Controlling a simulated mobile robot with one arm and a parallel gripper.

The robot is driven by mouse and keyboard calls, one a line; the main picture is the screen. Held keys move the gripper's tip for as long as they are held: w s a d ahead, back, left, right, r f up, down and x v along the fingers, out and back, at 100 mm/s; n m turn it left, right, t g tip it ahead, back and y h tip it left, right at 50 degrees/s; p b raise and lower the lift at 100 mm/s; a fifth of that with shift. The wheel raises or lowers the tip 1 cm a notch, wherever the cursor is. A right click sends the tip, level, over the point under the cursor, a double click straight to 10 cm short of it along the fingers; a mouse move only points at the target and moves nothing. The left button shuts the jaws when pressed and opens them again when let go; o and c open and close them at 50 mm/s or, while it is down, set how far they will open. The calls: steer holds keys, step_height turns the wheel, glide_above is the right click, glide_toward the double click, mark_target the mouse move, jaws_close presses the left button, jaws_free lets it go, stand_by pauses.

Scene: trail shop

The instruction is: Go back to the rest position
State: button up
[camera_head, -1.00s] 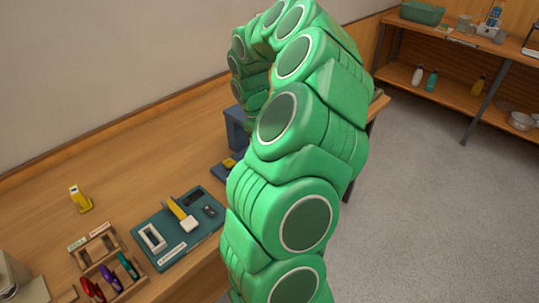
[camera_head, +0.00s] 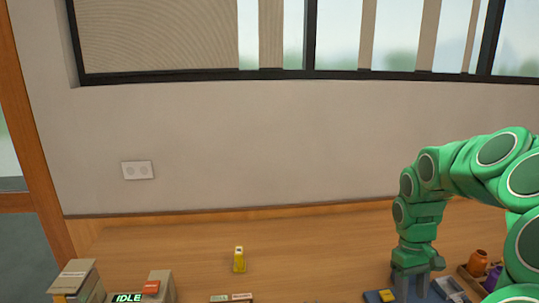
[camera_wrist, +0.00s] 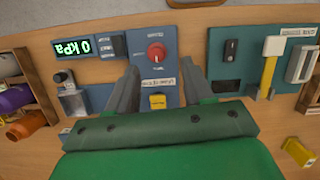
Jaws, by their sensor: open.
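My green arm comes in from the right of the head view. Its end hangs down with my gripper (camera_head: 408,285) pointing at the tabletop (camera_head: 320,240). In the wrist view my gripper (camera_wrist: 158,78) has its two grey fingers apart with nothing held between them. Beyond the fingers is a blue panel (camera_wrist: 170,45) with a red knob (camera_wrist: 157,52) and a yellow block (camera_wrist: 157,102). The block shows between the fingers, but I cannot tell how far below them it is.
A display (camera_wrist: 73,49) reads "0 kPa". A teal board (camera_wrist: 225,70) holds a yellow-handled tool (camera_wrist: 268,70). A wooden rack (camera_wrist: 38,85) holds orange and purple bottles. A yellow object (camera_head: 239,261) stands alone on the table. Boxes and an "IDLE" display (camera_head: 128,298) are at left.

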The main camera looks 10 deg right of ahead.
steer(key=s+a+r, duration=0.3)
steer(key=a+r, duration=0.2)
steer(key=a, duration=0.5)
steer(key=s+a+r+m+t, duration=0.1)
steer(key=s+a, duration=1.4)
steer(key=s, duration=0.3)
steer(key=shift+s+a, duration=0.15)
steer(key=shift+s, duration=0.25)
steer(key=shift+c, duration=0.5)
